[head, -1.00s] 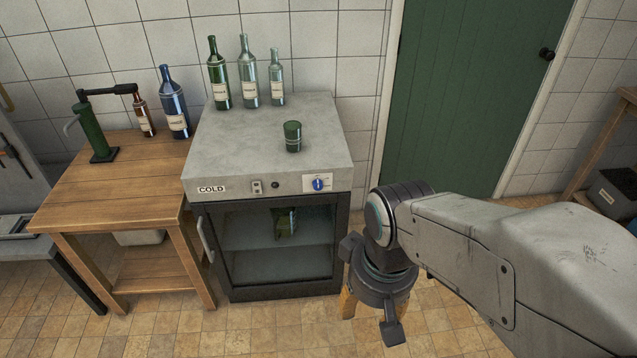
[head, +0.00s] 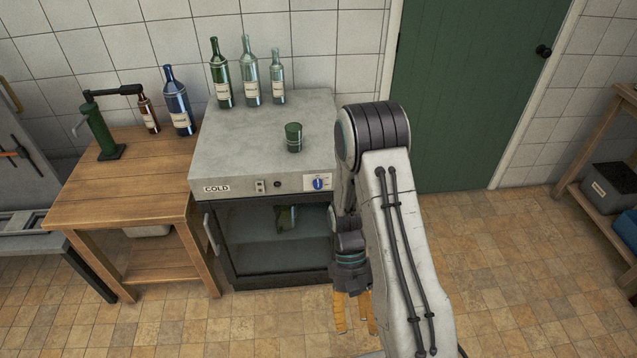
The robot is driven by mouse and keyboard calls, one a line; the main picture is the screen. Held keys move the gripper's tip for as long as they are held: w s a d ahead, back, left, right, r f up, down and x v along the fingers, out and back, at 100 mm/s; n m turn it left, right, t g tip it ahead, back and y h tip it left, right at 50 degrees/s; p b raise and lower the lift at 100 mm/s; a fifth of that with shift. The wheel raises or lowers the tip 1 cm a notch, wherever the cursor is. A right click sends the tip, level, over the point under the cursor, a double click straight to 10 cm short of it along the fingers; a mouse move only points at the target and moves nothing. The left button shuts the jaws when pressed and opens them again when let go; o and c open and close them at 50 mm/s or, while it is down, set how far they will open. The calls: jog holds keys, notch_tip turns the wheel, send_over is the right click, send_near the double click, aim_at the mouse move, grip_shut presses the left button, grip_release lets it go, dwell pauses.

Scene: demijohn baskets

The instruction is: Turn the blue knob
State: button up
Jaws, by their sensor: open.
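The blue knob (head: 318,183) is small and round. It sits on a white plate at the right end of the front panel of a grey cold cabinet (head: 240,160) marked COLD. My gripper (head: 352,326) has yellow-orange fingers that point down. It is open and empty, below and to the right of the knob, in front of the cabinet's lower right corner. It is apart from the knob. My arm covers the right edge of the cabinet.
A green cup (head: 293,138) and several bottles (head: 250,80) stand on the cabinet top. The glass door (head: 262,243) below is shut. A wooden table (head: 122,180) stands at left, with a green corking tool (head: 102,132). Tiled floor (head: 505,270) is free at right.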

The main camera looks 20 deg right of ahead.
jog(key=w+d+f+t+p, duration=0.1)
jog(key=w+f+p, duration=0.1)
jog(key=f, duration=1)
jog(key=w+f+t+p, duration=0.1)
jog(key=w+f+t, duration=0.1)
jog(key=f, duration=1)
jog(key=n+t+h, duration=0.3)
jog(key=n+t, duration=0.6)
jog(key=t, duration=1.4)
send_near(319, 187)
jog(key=w, duration=0.3)
jog(key=shift+w+d+f+b, duration=0.15)
jog(key=shift+w+b, duration=0.15)
jog(key=shift+w, duration=0.6)
jog(key=shift+w+d+b, duration=0.15)
jog(key=shift+w+b, duration=0.15)
jog(key=shift+w, duration=0.55)
jog(key=shift+w+d+f+b, duration=0.15)
jog(key=shift+w+b, duration=0.15)
jog(key=shift+w, duration=0.6)
jog(key=shift+w+d+r+b, duration=0.15)
jog(key=shift+w+b, duration=0.4)
jog(key=shift+w, duration=0.3)
